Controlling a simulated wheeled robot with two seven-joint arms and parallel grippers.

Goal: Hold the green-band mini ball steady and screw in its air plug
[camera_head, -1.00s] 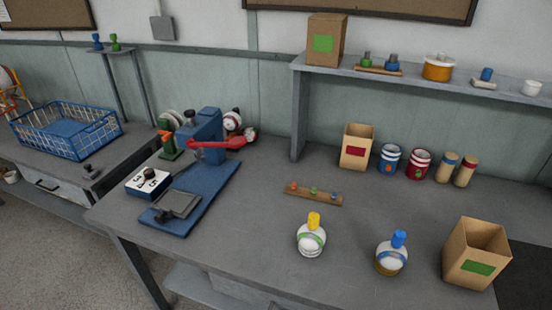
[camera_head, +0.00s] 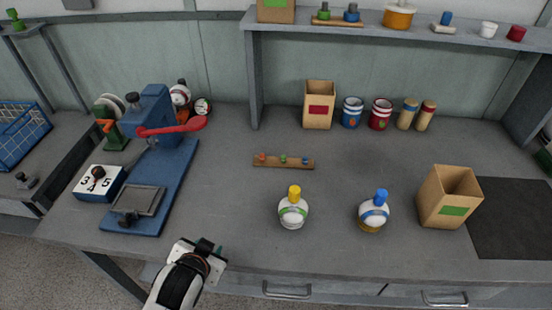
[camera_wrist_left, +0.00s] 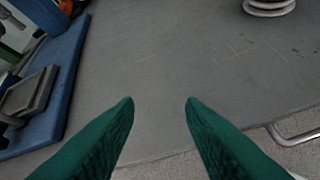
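The green-band mini ball (camera_head: 292,215) is white with a green band and a yellow piece (camera_head: 294,191) on top. It stands upright on the table, right of centre. A pale ringed base, apparently its stand, shows at the top right of the left wrist view (camera_wrist_left: 270,6). My right gripper is not in view.
A blue press (camera_head: 152,185) with a red lever and a number block (camera_head: 99,183) are at left. The table between press and green-band ball is clear.

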